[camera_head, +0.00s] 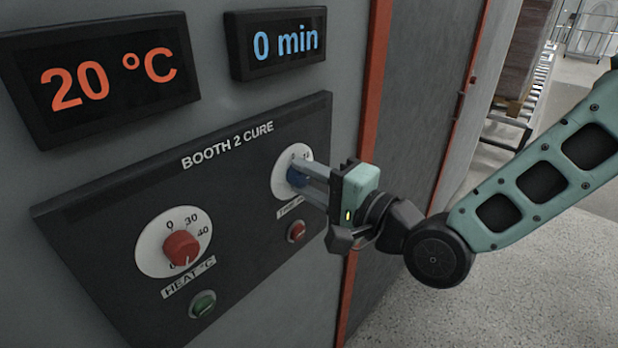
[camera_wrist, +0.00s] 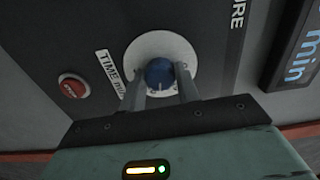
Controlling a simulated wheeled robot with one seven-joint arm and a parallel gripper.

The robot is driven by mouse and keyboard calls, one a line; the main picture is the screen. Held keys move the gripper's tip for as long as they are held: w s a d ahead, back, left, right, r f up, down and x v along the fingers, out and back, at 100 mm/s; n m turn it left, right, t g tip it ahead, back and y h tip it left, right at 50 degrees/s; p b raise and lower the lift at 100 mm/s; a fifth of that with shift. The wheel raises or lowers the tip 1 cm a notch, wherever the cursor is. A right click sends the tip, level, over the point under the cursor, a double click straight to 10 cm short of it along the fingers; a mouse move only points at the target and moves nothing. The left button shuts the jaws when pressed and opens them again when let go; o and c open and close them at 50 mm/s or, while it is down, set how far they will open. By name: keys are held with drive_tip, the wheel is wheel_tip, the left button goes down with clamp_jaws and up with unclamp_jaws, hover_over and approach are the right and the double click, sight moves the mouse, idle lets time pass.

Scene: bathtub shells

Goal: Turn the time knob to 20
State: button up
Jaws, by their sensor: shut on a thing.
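The blue time knob (camera_head: 297,176) sits on a white dial on the right side of the dark "BOOTH 2 CURE" panel (camera_head: 110,213). My gripper (camera_head: 304,182) reaches it from the right, and its two fingers are shut on the knob's sides. In the wrist view the blue knob (camera_wrist: 159,73) shows between the two fingertips, with a white pointer mark on its lower edge. The fingers hide much of the dial's numbers. The blue time display (camera_head: 286,42) above the panel reads 0 min.
The red heat knob (camera_head: 181,248) is at the panel's left, with a green button (camera_head: 202,304) below it. A red button (camera_head: 296,231) lies just below the time dial, close under my gripper. An orange display (camera_head: 105,78) reads 20 °C. Open floor lies to the right.

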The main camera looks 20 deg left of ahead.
drive_tip(key=shift+m, duration=1.7)
drive_tip(key=shift+p, duration=0.3)
drive_tip(key=o, duration=1)
drive_tip(key=shift+d, duration=0.1)
